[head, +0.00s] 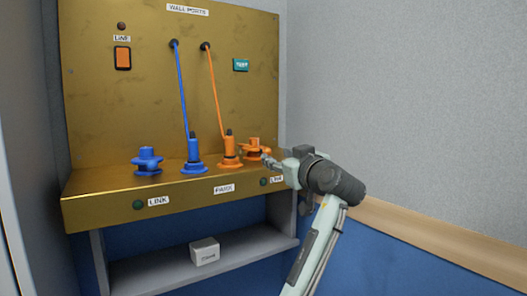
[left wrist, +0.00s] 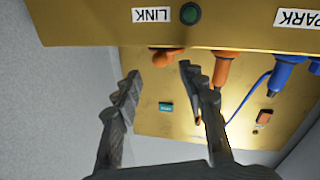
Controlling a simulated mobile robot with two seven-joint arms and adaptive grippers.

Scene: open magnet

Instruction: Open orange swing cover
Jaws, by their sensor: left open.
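The orange swing cover (head: 252,147), a small orange fitting with round flanges, stands on the right end of the brass shelf. It also shows in the left wrist view (left wrist: 165,57). My left gripper (head: 270,161) is just right of it in the head view. In the left wrist view, the open fingers (left wrist: 158,70) point towards the cover, which appears between their tips. I cannot tell whether a finger touches it. The cover looks shut, though its hinge is not clear. My right gripper is out of view.
Close left of the cover stands an orange plug (head: 230,150) with a cord to the wall panel (head: 130,100). A blue plug (head: 192,155) and blue fitting (head: 147,160) stand further left. A grey box (head: 205,251) lies on the lower shelf. The grey wall (head: 400,90) bounds the right.

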